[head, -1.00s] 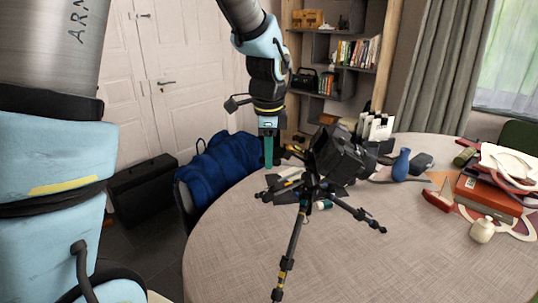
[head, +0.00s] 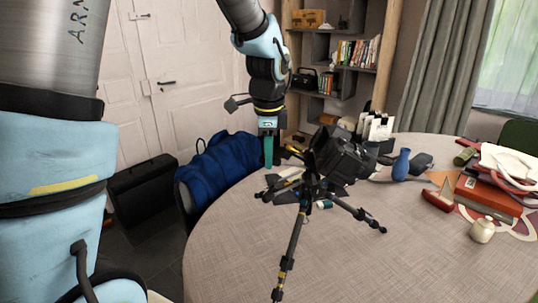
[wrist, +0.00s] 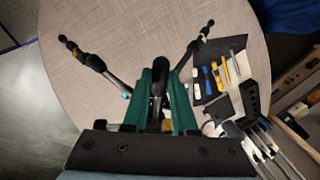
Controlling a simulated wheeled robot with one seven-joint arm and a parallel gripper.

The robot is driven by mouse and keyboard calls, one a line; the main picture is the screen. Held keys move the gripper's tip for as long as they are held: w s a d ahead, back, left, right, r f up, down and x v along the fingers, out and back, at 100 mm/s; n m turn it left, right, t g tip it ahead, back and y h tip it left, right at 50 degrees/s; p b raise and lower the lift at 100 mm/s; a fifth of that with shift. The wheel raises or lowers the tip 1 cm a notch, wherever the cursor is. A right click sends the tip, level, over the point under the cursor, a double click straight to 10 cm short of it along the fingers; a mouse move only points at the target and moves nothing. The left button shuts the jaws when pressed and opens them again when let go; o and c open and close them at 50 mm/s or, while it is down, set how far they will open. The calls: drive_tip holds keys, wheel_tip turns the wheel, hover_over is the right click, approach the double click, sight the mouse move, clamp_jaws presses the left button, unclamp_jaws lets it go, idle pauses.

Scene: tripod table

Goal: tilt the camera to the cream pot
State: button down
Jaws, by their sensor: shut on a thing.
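The black camera (head: 340,157) sits tilted on top of a dark tripod (head: 290,245) whose legs spread over the table. The cream pot (head: 482,230), small and pale with a narrow neck, stands at the right of the table in the head view. My gripper (head: 268,163), with teal fingers, is left of the camera. In the wrist view, my gripper (wrist: 161,88) is shut on the tripod's dark pan handle (wrist: 159,75), which lies between the two fingers. The wrist view does not show the cream pot.
On the round table (head: 400,260) are a blue vase (head: 401,164), red books (head: 487,196) and a red thing (head: 437,201) near the pot. An open tool case (wrist: 215,72) lies beside the tripod.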

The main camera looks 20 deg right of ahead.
drive_tip(key=shift+f, duration=0.1)
idle(0.4)
drive_tip(key=shift+w+a+f, duration=0.1)
drive_tip(key=shift+f, duration=0.1)
drive_tip(key=c, duration=0.7)
unclamp_jaws()
wheel_tip(320, 180, up, 11)
drive_tip(key=s+a+b, duration=0.1)
drive_tip(key=b, duration=0.1)
drive_tip(key=shift+s+f, duration=0.15)
drive_tip(key=shift+s, duration=0.05)
